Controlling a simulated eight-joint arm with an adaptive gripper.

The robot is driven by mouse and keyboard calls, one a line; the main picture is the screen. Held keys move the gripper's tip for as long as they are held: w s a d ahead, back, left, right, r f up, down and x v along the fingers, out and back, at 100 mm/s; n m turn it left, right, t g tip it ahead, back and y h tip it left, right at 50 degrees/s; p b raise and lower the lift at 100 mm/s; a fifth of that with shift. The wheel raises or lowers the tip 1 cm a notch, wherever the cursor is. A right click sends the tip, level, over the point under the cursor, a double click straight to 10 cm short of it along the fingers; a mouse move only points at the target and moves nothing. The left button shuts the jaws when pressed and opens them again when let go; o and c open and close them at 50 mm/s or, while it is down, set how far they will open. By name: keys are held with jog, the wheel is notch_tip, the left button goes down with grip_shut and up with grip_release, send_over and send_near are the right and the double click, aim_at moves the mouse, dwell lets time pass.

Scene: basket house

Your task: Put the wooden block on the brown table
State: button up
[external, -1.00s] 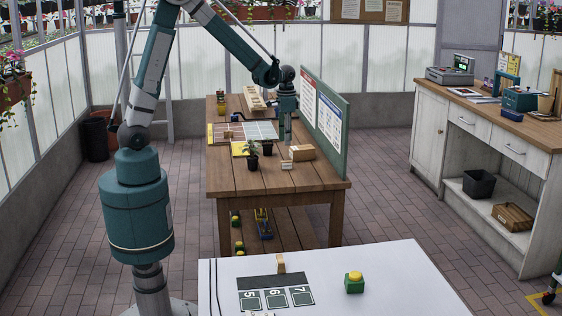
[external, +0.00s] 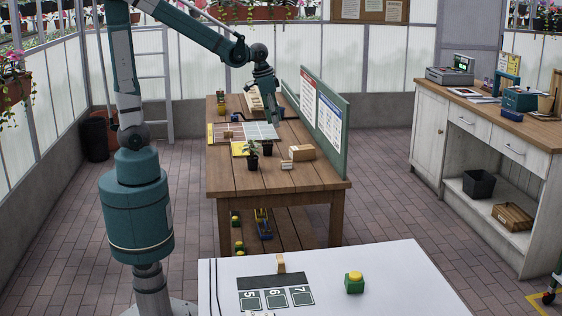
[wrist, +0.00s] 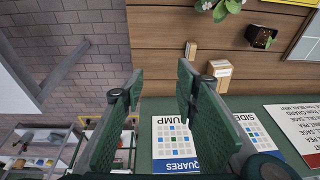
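A small tan wooden block (external: 281,263) stands upright on the white table in the foreground, behind a dark strip above numbered squares. The brown table (external: 235,182) stands farther back, and its planks also show in the wrist view (wrist: 155,30). My gripper (external: 270,114) is above the far part of the brown table, well away from the wooden block. In the wrist view my gripper (wrist: 158,80) has its two fingers apart with nothing between them. The wooden block is not visible in the wrist view.
A green-edged board (external: 322,115) stands along the brown table's right edge. A cardboard box (external: 302,152), a small pale item (external: 287,165), potted plants (external: 252,161) and a gridded panel (external: 258,131) are on it. The brown table's near end is clear. A green-and-yellow button (external: 354,283) sits on the white table.

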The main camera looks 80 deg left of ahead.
jog(key=s+d+r+t, duration=0.2)
jog(key=s+d, duration=0.4)
jog(key=s, duration=0.2)
jog(key=s+d+r+t, duration=0.2)
jog(key=s+d+r, duration=0.1)
jog(key=s+d, duration=0.4)
jog(key=shift+s+d+r+h, duration=0.15)
jog(key=shift+s+r+h, duration=0.15)
jog(key=shift+s, duration=0.85)
